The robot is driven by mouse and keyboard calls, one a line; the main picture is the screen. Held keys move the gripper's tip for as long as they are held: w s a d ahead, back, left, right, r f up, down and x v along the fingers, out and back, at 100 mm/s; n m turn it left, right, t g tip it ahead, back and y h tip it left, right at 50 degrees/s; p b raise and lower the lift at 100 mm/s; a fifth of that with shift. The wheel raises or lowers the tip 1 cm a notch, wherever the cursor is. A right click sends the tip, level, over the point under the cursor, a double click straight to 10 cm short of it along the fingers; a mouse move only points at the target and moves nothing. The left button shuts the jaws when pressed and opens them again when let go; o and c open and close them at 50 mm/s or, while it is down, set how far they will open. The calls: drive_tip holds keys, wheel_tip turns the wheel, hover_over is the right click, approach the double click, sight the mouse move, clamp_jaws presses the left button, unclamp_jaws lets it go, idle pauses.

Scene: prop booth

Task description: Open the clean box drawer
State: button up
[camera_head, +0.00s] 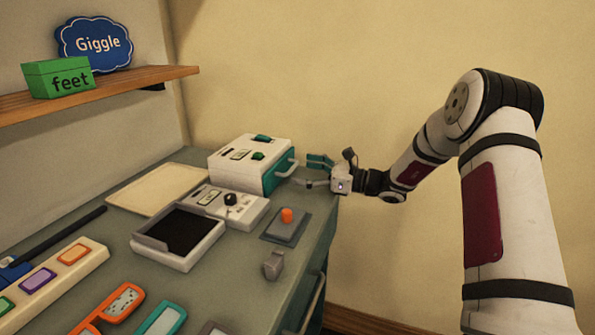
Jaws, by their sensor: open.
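A white box with a teal front (250,165) stands at the back of the grey-green table. It has green parts and a small display on top. A pale curved handle (288,168) sits on its right-facing front. The front looks flush with the box, though the view is too small to be sure. My gripper (305,172) is open at the right of the box, with its fingers pointing left toward the handle. One finger is farther back and the other nearer. I cannot tell whether they touch the handle.
A white panel with a black knob (229,200), a black-lined tray (180,231), an orange-button pad (286,224) and a grey block (273,265) lie in front of the box. A wooden shelf (150,80) bears a green "feet" box (60,77) and blue "Giggle" sign (95,44).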

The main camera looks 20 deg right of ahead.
drive_tip(key=shift+x, duration=1)
drive_tip(key=shift+r, duration=0.1)
drive_tip(key=c, duration=1.5)
drive_tip(key=p+v, duration=0.2)
drive_tip(key=v, duration=0.9)
drive_tip(key=shift+d+p, duration=0.25)
drive_tip(key=shift+p, duration=0.05)
drive_tip(key=o, duration=1.5)
drive_tip(key=shift+d, duration=0.1)
drive_tip(key=v, duration=1.1)
drive_tip(key=shift+s, duration=0.4)
